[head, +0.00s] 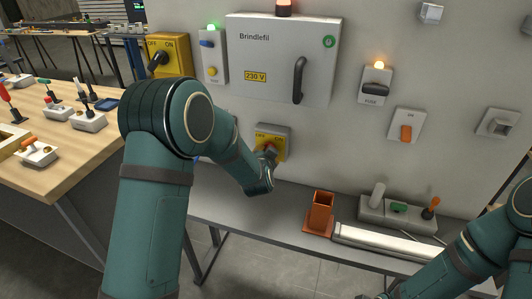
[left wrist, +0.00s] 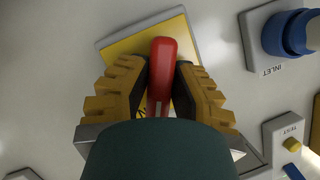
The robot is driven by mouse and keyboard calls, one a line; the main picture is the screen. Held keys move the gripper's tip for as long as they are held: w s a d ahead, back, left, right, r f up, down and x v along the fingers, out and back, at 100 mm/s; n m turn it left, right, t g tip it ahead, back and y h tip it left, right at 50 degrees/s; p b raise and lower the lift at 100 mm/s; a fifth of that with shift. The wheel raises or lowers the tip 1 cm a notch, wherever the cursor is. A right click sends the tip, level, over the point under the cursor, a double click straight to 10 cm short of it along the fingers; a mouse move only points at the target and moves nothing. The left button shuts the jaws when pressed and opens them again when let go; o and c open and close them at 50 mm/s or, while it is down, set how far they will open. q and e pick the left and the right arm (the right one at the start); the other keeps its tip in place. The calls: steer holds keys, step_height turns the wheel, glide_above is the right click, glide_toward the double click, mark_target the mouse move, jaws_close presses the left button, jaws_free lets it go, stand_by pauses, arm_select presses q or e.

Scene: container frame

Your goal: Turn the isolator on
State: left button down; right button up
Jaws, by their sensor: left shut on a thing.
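The isolator, a grey box with a yellow OFF/ON plate (head: 273,135), is on the wall panel below the big Brindlefil cabinet. Its red handle (head: 270,149) is mostly hidden by my gripper in the head view. In the left wrist view the red handle (left wrist: 163,75) stands between my two ridged yellow fingers, with the yellow plate (left wrist: 120,48) behind it. My left gripper (head: 268,153) is shut on the red handle. I cannot tell whether the handle points to OFF or ON.
A second OFF/ON switch with a black handle (head: 159,61) is at the upper left. The Brindlefil cabinet (head: 275,60) and a fuse unit (head: 375,86) are above. An orange holder (head: 319,214) and a white channel (head: 380,242) lie on the grey bench below.

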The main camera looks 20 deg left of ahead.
arm_select(q)
steer(key=shift+a+m+y+p, duration=0.1)
steer(key=shift+m+y+p, duration=0.2)
steer(key=shift+m+y, duration=0.45)
steer(key=shift+m, duration=0.25)
steer(key=c, duration=0.8)
jaws_free()
steer(key=shift+a, duration=0.1)
steer(key=shift+s, duration=0.1)
steer(key=v, duration=1.1)
steer(key=shift+s, duration=0.45)
steer(key=shift+f, duration=0.2)
